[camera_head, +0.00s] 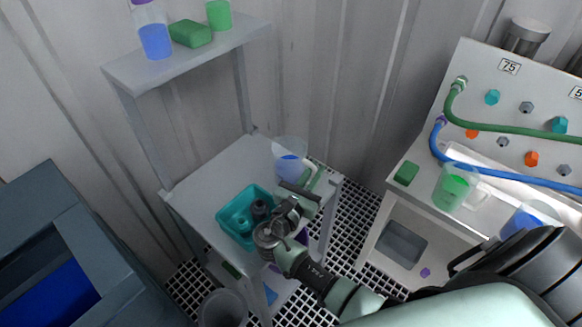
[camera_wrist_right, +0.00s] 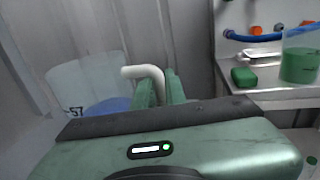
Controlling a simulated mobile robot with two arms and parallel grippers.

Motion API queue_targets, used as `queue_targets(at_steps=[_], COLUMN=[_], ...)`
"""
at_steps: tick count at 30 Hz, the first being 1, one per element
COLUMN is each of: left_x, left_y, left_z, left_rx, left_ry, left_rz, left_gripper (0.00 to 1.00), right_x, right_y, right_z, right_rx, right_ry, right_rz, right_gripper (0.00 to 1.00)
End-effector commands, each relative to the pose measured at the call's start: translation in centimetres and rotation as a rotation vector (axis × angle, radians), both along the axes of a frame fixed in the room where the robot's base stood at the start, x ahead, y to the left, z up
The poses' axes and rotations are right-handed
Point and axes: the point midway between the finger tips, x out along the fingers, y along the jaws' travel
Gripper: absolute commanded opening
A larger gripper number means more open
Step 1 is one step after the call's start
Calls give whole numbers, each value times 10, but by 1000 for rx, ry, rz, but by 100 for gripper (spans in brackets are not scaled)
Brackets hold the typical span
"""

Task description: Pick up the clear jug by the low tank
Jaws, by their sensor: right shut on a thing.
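A clear jug (camera_head: 289,158) with blue liquid is at the back right corner of the lower shelf in the head view. It also shows at the left of the right wrist view (camera_wrist_right: 82,85), with dark marks on its side. My right gripper (camera_head: 311,181) is shut on the jug's pale handle (camera_wrist_right: 150,72), which stands between the green fingers. I cannot tell whether the jug touches the shelf. A low blue-grey tank (camera_head: 75,205) with a blue inside stands at the left. My left gripper is not in view.
A teal tub (camera_head: 224,215) with dark items sits beside my right gripper. An upper shelf (camera_head: 130,70) holds bottles and a green sponge. At right, a bench (camera_head: 408,198) carries a green-filled jug (camera_head: 452,188), a blue-filled jug (camera_head: 520,222) and a green block (camera_head: 407,173).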

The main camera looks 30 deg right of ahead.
Motion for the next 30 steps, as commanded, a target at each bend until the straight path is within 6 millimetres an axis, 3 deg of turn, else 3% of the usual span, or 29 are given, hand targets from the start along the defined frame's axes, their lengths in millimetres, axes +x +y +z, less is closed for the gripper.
queue_targets(at_steps=[8,14,17,30], left_x=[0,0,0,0], left_y=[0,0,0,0], left_z=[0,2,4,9], left_rx=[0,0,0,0], left_ry=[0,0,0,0], left_rz=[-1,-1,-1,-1], left_gripper=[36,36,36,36], right_x=[1,1,0,0], right_y=[0,0,0,0], right_z=[3,18,37,158], right_rx=[0,1,1,1], right_ry=[-4,-7,-9,-11], right_rz=[0,0,0,-1], right_gripper=[0,0,0,0])
